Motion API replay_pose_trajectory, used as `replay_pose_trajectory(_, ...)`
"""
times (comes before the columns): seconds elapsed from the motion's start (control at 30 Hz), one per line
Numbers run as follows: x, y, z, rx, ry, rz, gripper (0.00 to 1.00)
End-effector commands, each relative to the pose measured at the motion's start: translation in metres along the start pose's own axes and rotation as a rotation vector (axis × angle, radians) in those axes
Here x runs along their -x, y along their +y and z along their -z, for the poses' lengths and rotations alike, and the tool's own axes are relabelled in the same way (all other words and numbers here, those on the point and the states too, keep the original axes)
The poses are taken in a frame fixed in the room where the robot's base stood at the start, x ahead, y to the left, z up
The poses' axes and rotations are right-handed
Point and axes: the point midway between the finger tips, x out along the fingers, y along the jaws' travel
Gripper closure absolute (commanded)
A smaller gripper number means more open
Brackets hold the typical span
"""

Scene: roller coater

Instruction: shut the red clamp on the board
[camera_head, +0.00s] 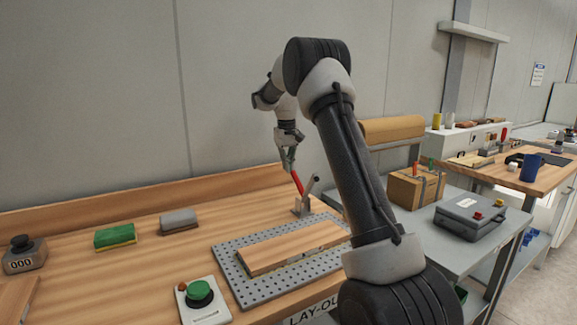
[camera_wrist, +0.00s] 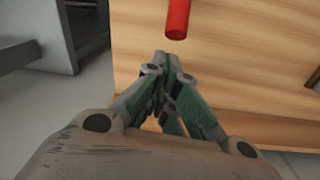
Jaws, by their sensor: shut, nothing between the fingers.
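The red clamp handle (camera_head: 298,184) leans up and to the left from a metal clamp body (camera_head: 301,207) at the back edge of the perforated plate. A light wooden board (camera_head: 290,247) lies on that plate. My gripper (camera_head: 290,167) is at the upper end of the red handle, fingers closed with nothing between them. In the wrist view the round end of the red handle (camera_wrist: 176,22) is just beyond the closed fingertips (camera_wrist: 161,58). I cannot tell whether they touch. A grey lever stands beside the red handle.
The perforated metal plate (camera_head: 234,276) lies on the wooden bench (camera_head: 150,255). A green push-button box (camera_head: 201,298) is in front, a green sponge (camera_head: 115,236) and a grey block (camera_head: 179,221) at left. A grey table with a wooden box (camera_head: 415,188) and grey case (camera_head: 468,216) stands right.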

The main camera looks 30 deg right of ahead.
Motion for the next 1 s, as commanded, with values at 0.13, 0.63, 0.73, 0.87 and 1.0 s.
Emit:
replay_pose_trajectory(0.13,0.003,0.0,-0.005,0.0,0.001,0.0,1.0)
replay_pose_trajectory(0.63,0.006,0.001,-0.008,-0.002,0.025,0.004,1.0)
replay_pose_trajectory(0.73,0.009,0.001,-0.011,-0.003,0.049,0.007,1.0)
replay_pose_trajectory(0.87,0.01,0.002,-0.012,-0.004,0.065,0.01,1.0)
replay_pose_trajectory(1.0,0.013,0.002,-0.014,-0.005,0.086,0.013,1.0)
